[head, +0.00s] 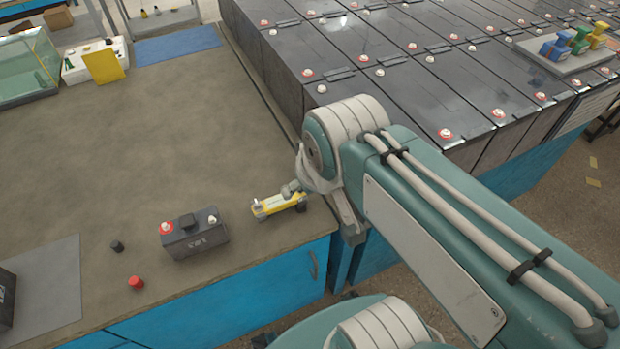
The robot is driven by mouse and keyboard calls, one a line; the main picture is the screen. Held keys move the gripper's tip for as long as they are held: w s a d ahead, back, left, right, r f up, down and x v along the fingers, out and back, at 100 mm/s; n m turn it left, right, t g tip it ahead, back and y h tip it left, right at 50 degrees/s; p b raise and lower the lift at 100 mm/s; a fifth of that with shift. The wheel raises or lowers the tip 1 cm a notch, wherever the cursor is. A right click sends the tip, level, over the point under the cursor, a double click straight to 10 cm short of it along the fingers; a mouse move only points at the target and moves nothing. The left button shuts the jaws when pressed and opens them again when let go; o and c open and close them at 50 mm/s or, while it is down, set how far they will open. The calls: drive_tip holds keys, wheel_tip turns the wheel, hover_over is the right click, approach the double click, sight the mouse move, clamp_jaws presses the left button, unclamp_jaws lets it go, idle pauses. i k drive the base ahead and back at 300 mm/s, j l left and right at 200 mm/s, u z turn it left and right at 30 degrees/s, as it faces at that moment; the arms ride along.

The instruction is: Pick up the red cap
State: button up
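A small red cap (136,282) lies on the brown worktop near its front edge, at the lower left of the head view. It stands apart from other things. A dark battery block (195,235) with one red and one pale terminal sits to its right. A small black cap (117,246) lies behind the red cap, a little to the left. The end of my arm is over the worktop's right front corner, well to the right of the red cap. My own arm hides most of the gripper, so its fingers cannot be made out clearly.
A yellow tool (278,204) lies between the battery block and my arm. A grey mat (45,290) is at the left, with a dark box (6,298) on it. Rows of large batteries (400,70) fill the back right. The worktop's middle (150,140) is clear.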

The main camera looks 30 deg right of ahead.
sight(134, 282)
drive_tip(key=k+j+u, duration=0.15)
drive_tip(key=u, duration=0.2)
drive_tip(key=k+j+u, duration=0.1)
drive_tip(key=u, duration=0.2)
drive_tip(key=j+u, duration=0.35)
drive_tip(key=k, duration=0.05)
